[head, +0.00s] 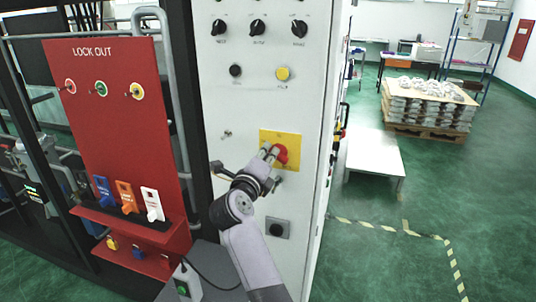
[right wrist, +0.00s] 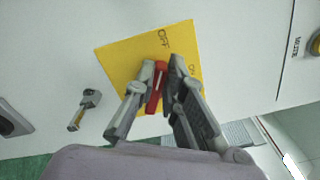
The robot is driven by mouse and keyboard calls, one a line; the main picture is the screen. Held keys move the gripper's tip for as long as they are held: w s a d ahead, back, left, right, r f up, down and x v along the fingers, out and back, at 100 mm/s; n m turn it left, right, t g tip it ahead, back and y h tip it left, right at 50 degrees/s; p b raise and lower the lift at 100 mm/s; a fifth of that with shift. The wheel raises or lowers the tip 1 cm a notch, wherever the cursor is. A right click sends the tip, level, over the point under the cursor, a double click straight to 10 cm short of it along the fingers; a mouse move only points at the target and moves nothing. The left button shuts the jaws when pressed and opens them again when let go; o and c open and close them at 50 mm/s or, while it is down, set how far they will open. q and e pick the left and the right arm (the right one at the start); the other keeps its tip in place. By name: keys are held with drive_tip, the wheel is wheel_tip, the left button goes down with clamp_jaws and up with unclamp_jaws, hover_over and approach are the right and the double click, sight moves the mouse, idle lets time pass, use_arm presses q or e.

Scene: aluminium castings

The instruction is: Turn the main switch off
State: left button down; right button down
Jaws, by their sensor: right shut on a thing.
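The main switch is a red rotary handle (head: 281,154) on a yellow plate (head: 292,138) on the front of the pale grey cabinet (head: 225,100). In the right wrist view the red handle (right wrist: 154,100) stands between my fingers, and the yellow plate (right wrist: 128,50) shows the word OFF near its upper edge. My right gripper (head: 270,153) is shut on the red handle; it also shows in the right wrist view (right wrist: 158,85). The fingers hide part of the handle and plate. My left gripper is not in view.
A red lockout board (head: 115,80) with colored tags stands left of the cabinet. Black knobs (head: 257,27) and a yellow button (head: 283,73) sit above the switch. A latch (right wrist: 85,110) is beside the plate. A low white table (head: 375,155) and a pallet of castings (head: 425,130) stand right.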

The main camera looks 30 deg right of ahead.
idle(0.4)
drive_tip(key=c, duration=1.7)
unclamp_jaws()
drive_tip(key=shift+a, duration=0.15)
drive_tip(key=shift+o, duration=0.2)
wheel_tip(320, 180, up, 10)
